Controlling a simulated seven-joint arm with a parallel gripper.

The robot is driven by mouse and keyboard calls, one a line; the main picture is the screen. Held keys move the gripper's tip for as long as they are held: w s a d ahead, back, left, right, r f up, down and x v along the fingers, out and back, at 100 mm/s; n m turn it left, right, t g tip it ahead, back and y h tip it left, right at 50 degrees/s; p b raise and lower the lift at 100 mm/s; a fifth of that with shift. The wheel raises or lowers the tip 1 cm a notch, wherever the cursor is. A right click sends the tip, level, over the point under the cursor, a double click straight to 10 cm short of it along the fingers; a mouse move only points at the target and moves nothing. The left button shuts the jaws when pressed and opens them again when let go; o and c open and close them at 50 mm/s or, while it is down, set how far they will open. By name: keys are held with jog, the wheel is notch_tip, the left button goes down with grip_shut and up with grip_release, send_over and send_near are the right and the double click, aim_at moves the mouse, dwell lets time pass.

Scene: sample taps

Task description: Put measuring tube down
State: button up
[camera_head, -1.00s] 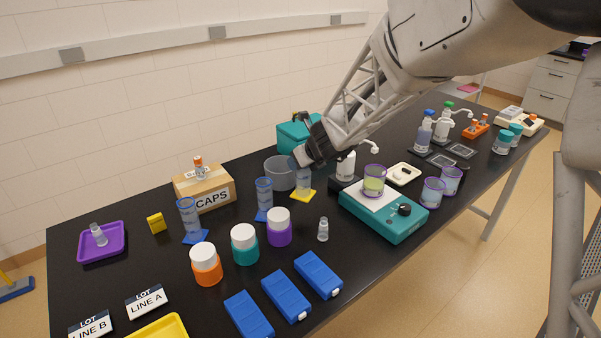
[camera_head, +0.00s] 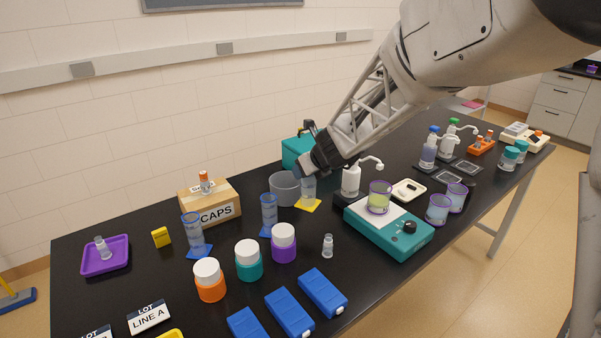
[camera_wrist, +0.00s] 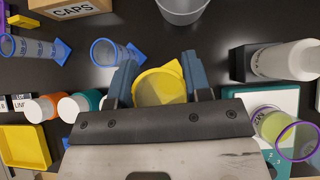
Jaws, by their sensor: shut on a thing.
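The measuring tube (camera_head: 308,190) is clear, with a yellow foot (camera_head: 309,205). It stands upright at the far side of the black bench, beside the grey beaker (camera_head: 285,188). My gripper (camera_head: 306,173) is shut around its upper part. In the wrist view my gripper (camera_wrist: 159,84) has one dark blue finger on each side of the tube, and the yellow of the measuring tube (camera_wrist: 160,88) shows between them. The foot looks at or very near the bench top; I cannot tell whether it touches. Two similar tubes with blue feet (camera_head: 269,212) (camera_head: 194,232) stand to the left.
A white pump bottle (camera_head: 351,180) and a teal scale (camera_head: 395,235) stand close on the right. The CAPS box (camera_head: 210,210) is on the left, with white-lidded jars (camera_head: 248,262) in front. A teal box (camera_head: 296,150) is behind. Bare bench lies in front of the tube.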

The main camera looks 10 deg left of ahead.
jog(key=w+a+n+g+y, duration=0.1)
jog(key=w+a+n, duration=0.1)
jog(key=w+a, duration=0.3)
jog(key=w+a+n+g, duration=0.1)
jog(key=w+a, duration=0.4)
jog(key=w, duration=0.5)
jog(key=shift+r+n+g+y, duration=0.35)
jog(key=shift+n+g+y, duration=0.05)
jog(key=shift+n, duration=0.2)
notch_tip(320, 180, down, 6)
jog(key=shift+f, duration=0.15)
jog(key=shift+f, duration=0.1)
jog(key=shift+f, duration=1.75)
jog(key=shift+f, duration=0.1)
jog(key=o, duration=1.1)
jog(key=shift+o, duration=0.2)
